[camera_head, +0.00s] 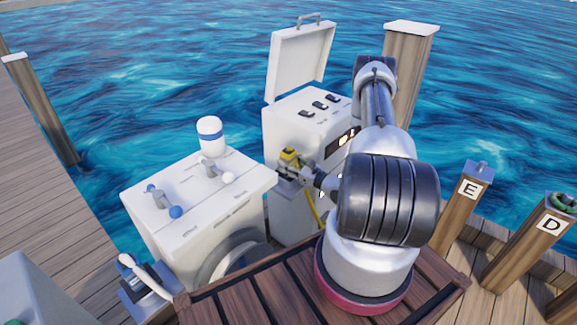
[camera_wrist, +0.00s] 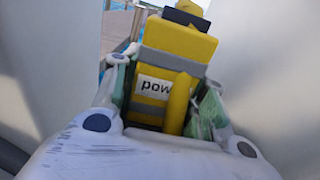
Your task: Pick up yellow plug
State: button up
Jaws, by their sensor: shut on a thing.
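The yellow plug (camera_wrist: 178,62) fills the middle of the wrist view. It has a grey band, a dark tip at its far end and a white label reading "pow". My gripper (camera_wrist: 165,100) is shut on it, one finger on each side. In the head view the yellow plug (camera_head: 290,155) shows small at the end of my arm, between the two white cabinets. My gripper (camera_head: 288,170) is partly hidden there by my wrist. A yellow cable (camera_head: 315,213) hangs below the gripper.
A white cabinet with a raised lid (camera_head: 300,62) and black switches stands behind the gripper. A lower white cabinet (camera_head: 195,185) with a blue-and-white bottle (camera_head: 210,135) and knobs on top stands left. Posts marked E (camera_head: 468,190) and D (camera_head: 550,225) stand right. Water lies behind.

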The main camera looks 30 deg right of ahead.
notch_tip(320, 180, up, 18)
jog(key=shift+f, duration=0.25)
dwell(1.1)
